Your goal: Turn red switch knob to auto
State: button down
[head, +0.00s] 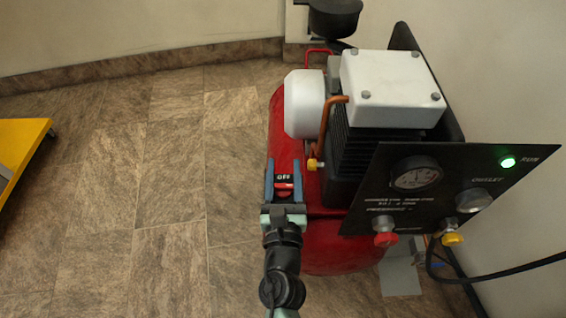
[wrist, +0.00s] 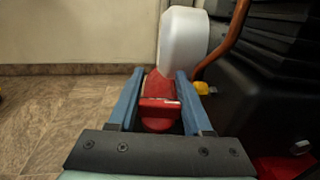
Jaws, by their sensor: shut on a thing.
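The red switch knob (head: 284,190) sits on a small black switch plate marked OFF (head: 284,177), at the left side of the red compressor tank (head: 335,240). My gripper (head: 283,168) reaches in from below in the head view, with one blue finger on each side of the knob. My gripper is shut on the knob. In the wrist view the red knob (wrist: 158,108) stands between the two blue fingers, with its bar lying crosswise. An AUTO marking cannot be made out.
A black panel (head: 425,170) with a gauge, a lit green RUN lamp (head: 508,162), and red and yellow knobs stands at the right. The white-topped motor and a copper pipe (head: 326,125) are close behind the switch. Tiled floor lies open at left.

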dwell(0.3)
jog(key=shift+c, duration=1.6)
grip_release()
jog(key=shift+s, duration=0.1)
jog(key=s, duration=1.2)
jog(key=shift+s+a, duration=0.1)
jog(key=shift+s, duration=0.3)
